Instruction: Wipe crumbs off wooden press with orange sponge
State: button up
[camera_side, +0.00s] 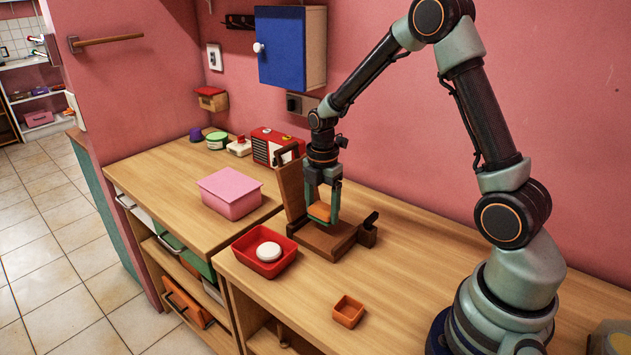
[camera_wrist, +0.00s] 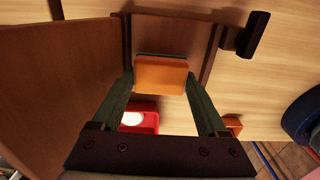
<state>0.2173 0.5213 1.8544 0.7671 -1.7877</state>
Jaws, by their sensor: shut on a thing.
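The wooden press (camera_side: 328,240) stands on the counter in the side view, its hinged board (camera_side: 292,188) raised upright at the left. In the wrist view the raised board (camera_wrist: 65,85) fills the left, and part of the press base (camera_wrist: 208,55) shows beyond the sponge. My gripper (camera_side: 321,212) points down over the base, shut on the orange sponge (camera_side: 320,211). In the wrist view the sponge (camera_wrist: 161,75) sits between my two fingertips. The sponge is low, at or just above the base; I cannot tell if it touches. I cannot make out crumbs.
A red tray (camera_side: 243,250) with a round white object (camera_side: 268,251) is left of the press. A small orange box (camera_side: 348,311) is in front. A pink box (camera_side: 230,193) and red radio (camera_side: 275,146) stand farther left. The counter's right front is clear.

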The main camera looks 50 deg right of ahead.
jog(key=shift+r, duration=2.3)
